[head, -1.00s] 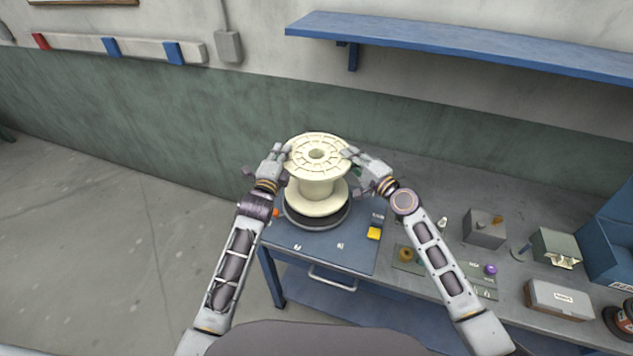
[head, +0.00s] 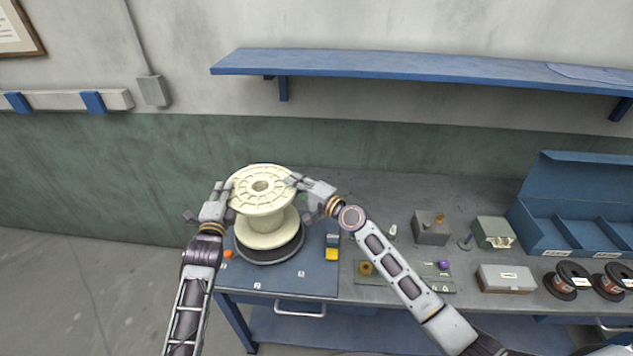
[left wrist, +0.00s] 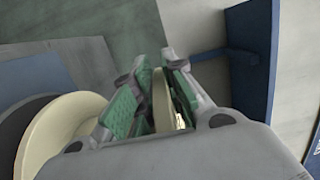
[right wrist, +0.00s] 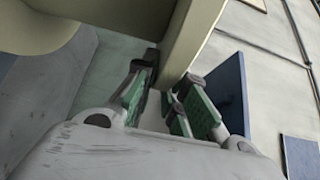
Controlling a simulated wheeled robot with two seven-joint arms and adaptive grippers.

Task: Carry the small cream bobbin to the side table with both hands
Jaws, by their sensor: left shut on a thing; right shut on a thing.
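The cream bobbin (head: 266,218) stands upright over a dark round disc (head: 270,256) at the left end of the bench; I cannot tell whether it touches the disc. My left gripper (head: 229,193) is shut on the left side of its top flange. In the left wrist view, the flange edge (left wrist: 160,98) sits between green finger pads (left wrist: 155,100). My right gripper (head: 298,184) is shut on the right side of the same flange. In the right wrist view, the cream flange (right wrist: 193,35) runs down between the fingers (right wrist: 163,95).
A blue shelf (head: 420,69) hangs above.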

